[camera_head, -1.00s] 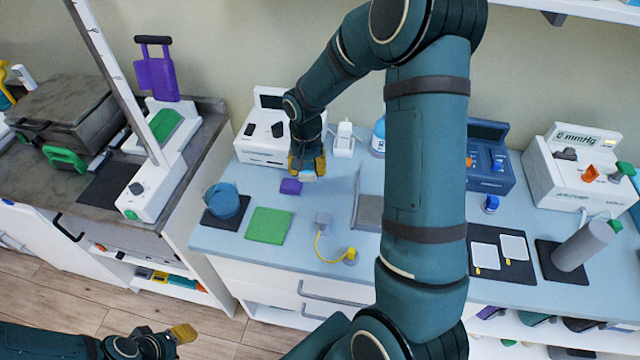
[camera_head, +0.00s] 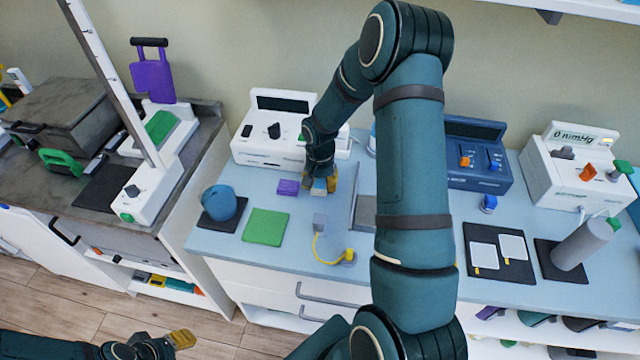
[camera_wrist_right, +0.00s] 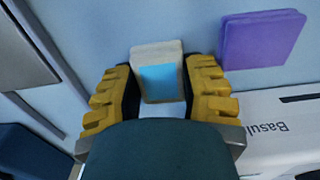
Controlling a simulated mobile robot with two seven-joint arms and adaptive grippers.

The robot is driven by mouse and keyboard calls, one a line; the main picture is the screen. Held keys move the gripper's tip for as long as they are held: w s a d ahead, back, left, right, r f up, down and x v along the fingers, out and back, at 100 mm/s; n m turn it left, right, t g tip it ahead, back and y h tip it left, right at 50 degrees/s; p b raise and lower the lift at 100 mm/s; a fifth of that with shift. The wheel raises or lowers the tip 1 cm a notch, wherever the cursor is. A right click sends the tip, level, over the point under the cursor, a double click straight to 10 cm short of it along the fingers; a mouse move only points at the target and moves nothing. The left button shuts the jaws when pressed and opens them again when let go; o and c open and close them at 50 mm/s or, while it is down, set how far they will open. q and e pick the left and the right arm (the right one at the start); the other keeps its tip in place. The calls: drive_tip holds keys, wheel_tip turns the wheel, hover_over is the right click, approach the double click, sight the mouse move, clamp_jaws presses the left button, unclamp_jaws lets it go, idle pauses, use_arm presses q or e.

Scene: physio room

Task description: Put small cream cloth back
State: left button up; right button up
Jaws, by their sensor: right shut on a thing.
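The small cream cloth (camera_wrist_right: 157,72), a block-like cream piece with a light blue patch, is between the yellow fingers of my right gripper (camera_wrist_right: 160,92) in the wrist view. The gripper is shut on it. In the head view my right gripper (camera_head: 322,186) is over the pale blue counter (camera_head: 230,245), just right of a purple cloth (camera_head: 288,187); the cream cloth is mostly hidden there. My left gripper (camera_head: 181,340) is low at the left, away from the counter, and its opening is unclear.
A green cloth (camera_head: 266,227) and a blue bowl (camera_head: 218,202) are left of the gripper. A yellow cable (camera_head: 322,250) lies in front. A white device (camera_head: 272,130) stands behind. A grey flat panel (camera_head: 364,212) is close on the right, partly behind my arm.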

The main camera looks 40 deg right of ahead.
sight(320, 184)
drive_tip(key=shift+f, duration=0.15)
drive_tip(key=o, duration=0.9)
drive_tip(key=shift+c, duration=0.2)
drive_tip(key=shift+r, duration=0.25)
wheel_tip(320, 184, up, 12)
drive_tip(key=p, duration=0.1)
drive_tip(key=shift+f, duration=0.1)
